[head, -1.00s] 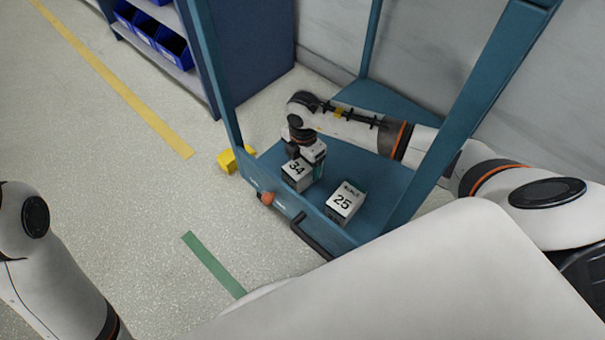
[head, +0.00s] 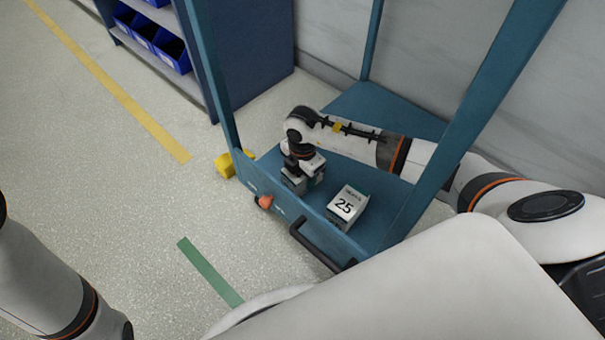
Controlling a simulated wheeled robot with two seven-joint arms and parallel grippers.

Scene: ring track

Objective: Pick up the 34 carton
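The 34 carton (head: 291,184) stands on the blue shelf of the cart, near its front edge. Its top and number are now mostly hidden under my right gripper (head: 304,171). My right gripper points down right over this carton. I cannot tell whether its fingers are open or shut on it. My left gripper is out of view; only part of my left arm shows at the lower left.
The 25 carton (head: 347,206) stands on the same shelf (head: 395,197), just right of the 34 carton. Blue cart posts (head: 433,155) rise around the shelf. A black handle (head: 318,244) and an orange knob (head: 265,201) are at the front. Shelving with blue bins (head: 172,50) stands behind.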

